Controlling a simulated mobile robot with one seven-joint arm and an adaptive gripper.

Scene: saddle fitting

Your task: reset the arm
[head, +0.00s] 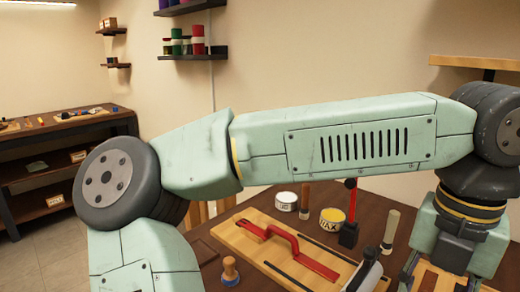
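My arm (350,137), pale green with dark joints, stretches across the view from the lower left to the right, then bends down. My gripper (440,272) hangs at the lower right over the workbench (205,262). Its dark finger links stand apart at the top, but the fingertips are cut off by the bottom edge. Whether it is open or shut, or holds anything, cannot be told.
A wooden board (250,243) bears a red-handled tool (300,255). Near it stand a wax tin (332,220), a white tin (287,201), a red-and-black upright tool (349,225), a pale-handled tool (390,230) and a wooden knob tool (230,270). A wall shelf (470,63) is at right.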

